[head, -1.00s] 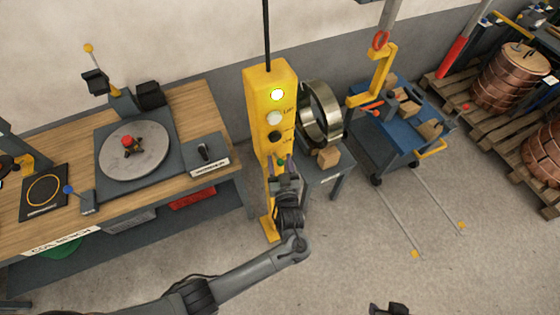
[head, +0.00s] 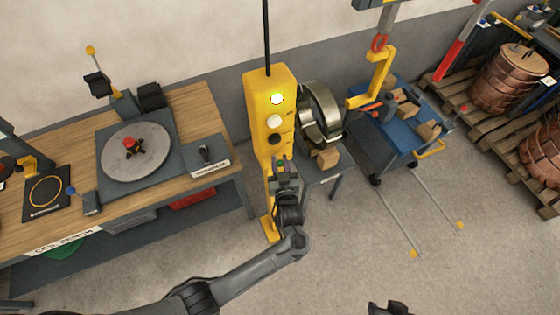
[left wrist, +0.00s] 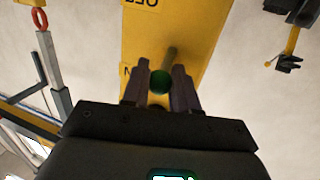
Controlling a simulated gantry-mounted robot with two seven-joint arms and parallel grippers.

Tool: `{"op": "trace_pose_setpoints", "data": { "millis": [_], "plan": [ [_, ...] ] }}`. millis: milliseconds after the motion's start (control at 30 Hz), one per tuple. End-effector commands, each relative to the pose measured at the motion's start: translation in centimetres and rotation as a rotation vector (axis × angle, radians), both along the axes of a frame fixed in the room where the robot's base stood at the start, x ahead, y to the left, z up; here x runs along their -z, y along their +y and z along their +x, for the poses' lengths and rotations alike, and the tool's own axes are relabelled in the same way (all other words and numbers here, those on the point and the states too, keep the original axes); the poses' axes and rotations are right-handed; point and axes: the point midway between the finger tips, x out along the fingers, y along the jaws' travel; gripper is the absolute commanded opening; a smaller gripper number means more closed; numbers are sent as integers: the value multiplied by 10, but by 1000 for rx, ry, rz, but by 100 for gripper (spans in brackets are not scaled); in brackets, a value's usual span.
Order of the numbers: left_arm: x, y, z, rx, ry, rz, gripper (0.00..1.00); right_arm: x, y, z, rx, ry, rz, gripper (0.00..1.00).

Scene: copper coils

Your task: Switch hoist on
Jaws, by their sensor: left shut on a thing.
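The yellow hoist control box (head: 262,105) stands upright in the middle of the head view, with a lit lamp (head: 277,98), a white button (head: 274,121) and a black button (head: 274,139) on its face. My left gripper (head: 281,165) is at its lower part. In the left wrist view, a lever with a green ball knob (left wrist: 160,82) sticks out from the yellow face, between the fingers of my left gripper (left wrist: 160,90), which is shut on it. A dark part at the bottom edge of the head view looks like my right gripper (head: 388,309); its fingers are unclear.
A wooden bench (head: 190,105) with a round grey turntable (head: 136,152) stands to the left. A steel ring (head: 319,112) is right of the box. The yellow hoist hook (head: 378,75) hangs above a blue cart (head: 390,130). Open floor lies front right.

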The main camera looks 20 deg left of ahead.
Motion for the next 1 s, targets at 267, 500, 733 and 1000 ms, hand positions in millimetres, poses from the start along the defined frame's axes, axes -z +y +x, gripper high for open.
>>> {"op": "trace_pose_setpoints", "data": {
  "millis": [267,500,733,1000],
  "plan": [
    [-2,1,0,-1,10,-14,0,-4,-2,0,-6,-2,-9,43],
    [-1,1,0,-1,11,-13,52,-4,-2,0,-5,-1,-9,43],
    [-1,1,0,0,11,-12,52,-4,-1,0,-5,-2,-5,43],
    [-2,-10,-19,1,12,-15,52,-2,0,0,0,-2,0,43]
  ]
}}
